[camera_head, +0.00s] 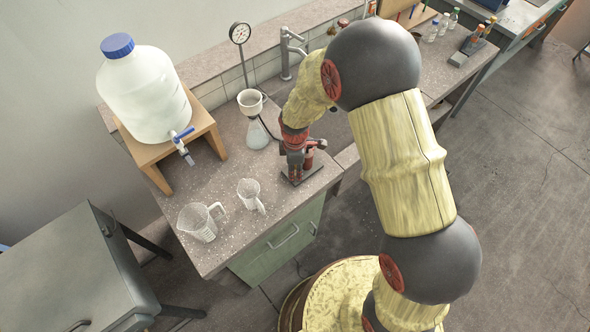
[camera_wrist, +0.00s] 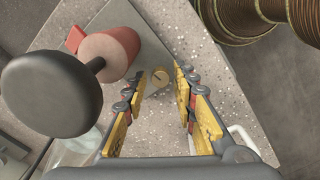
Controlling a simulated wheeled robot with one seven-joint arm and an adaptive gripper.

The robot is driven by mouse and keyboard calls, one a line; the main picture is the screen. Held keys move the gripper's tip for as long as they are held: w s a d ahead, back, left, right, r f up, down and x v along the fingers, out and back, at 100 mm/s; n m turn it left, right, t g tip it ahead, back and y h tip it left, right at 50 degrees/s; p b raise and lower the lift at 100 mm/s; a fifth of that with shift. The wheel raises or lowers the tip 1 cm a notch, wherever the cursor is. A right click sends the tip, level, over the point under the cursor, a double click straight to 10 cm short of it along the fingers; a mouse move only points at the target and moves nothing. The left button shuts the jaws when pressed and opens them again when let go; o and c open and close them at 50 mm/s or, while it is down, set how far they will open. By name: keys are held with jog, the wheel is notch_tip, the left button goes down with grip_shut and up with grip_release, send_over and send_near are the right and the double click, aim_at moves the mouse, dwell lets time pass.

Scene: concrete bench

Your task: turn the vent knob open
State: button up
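A small round brass knob (camera_wrist: 160,77) with a dark line across its face, which I take for the vent knob, shows in the wrist view above the grey base plate (camera_wrist: 150,50). My gripper (camera_wrist: 157,92) is open, with its yellow-padded fingers on either side of the knob's line of view. I cannot tell if either finger touches it. Beside the left finger stands a red cylinder (camera_wrist: 108,52) with a large dark grey round handle (camera_wrist: 50,92). In the head view my gripper (camera_head: 297,160) covers most of this device, and the knob is hidden there.
A filter funnel (camera_head: 250,102) on a flask (camera_head: 256,136) and a gauge (camera_head: 240,34) stand left of my gripper. A large water jug (camera_head: 143,98) sits on a wooden stand (camera_head: 165,152).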

jog(key=shift+o, duration=0.7)
notch_tip(320, 180, up, 12)
dwell(0.7)
